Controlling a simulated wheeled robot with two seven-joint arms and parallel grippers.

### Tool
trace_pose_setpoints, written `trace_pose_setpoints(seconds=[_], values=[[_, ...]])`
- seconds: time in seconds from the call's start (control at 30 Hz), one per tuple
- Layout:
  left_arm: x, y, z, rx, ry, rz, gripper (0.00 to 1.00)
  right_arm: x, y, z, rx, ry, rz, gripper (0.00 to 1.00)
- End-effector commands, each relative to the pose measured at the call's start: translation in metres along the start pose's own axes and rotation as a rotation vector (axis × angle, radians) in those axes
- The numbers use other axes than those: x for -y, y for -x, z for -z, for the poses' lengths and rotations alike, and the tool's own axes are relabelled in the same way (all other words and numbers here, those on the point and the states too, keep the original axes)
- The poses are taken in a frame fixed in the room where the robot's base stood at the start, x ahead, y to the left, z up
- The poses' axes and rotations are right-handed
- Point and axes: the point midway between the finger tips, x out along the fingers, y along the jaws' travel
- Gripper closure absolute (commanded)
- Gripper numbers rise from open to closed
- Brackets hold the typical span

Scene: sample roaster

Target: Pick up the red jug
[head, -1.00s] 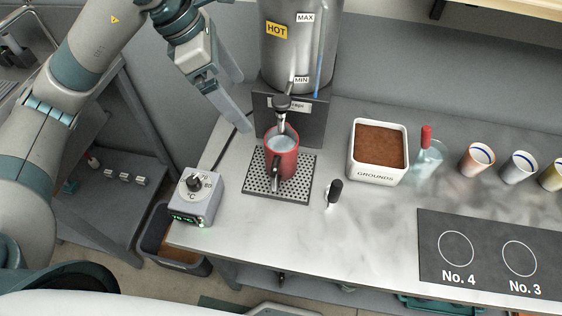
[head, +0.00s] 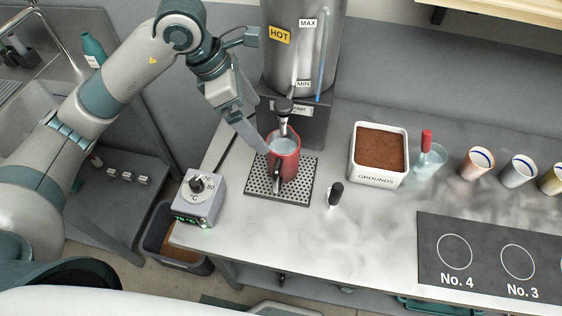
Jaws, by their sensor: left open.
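The red jug (head: 287,165) stands upright on the drip grate (head: 256,188), under the tap of the hot-water urn. It holds a pale liquid, and its dark handle faces the front. My left gripper (head: 262,146) points down and right, just left of the jug's rim. It is open, with its fingertips close to the jug's side. I cannot tell whether they touch it. My right gripper is out of view.
The steel urn (head: 284,50) rises behind the jug, its tap (head: 284,110) directly above it. A temperature control box (head: 198,198) stands front left. A small black-handled item (head: 335,194) and the grounds bin (head: 352,165) are to the right. Several cups (head: 478,161) stand farther right.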

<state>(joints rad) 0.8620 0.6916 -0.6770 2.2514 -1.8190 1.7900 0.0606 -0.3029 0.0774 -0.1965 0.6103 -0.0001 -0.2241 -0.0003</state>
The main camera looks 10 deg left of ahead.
Motion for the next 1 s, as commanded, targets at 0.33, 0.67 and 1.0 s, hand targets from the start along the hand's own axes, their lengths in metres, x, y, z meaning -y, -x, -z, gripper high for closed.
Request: trace_pose_setpoints(seconds=[0.33,0.67,1.0], values=[[0.001,-0.052,-0.001,-0.001,0.002,0.002,0.01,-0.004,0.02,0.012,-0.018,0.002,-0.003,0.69],[0.0,-0.061,0.0,0.0,-0.001,-0.001,0.01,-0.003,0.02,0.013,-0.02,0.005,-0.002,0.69],[0.0,-0.07,-0.003,-0.001,0.002,0.002,0.01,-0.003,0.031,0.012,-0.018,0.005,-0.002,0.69]])
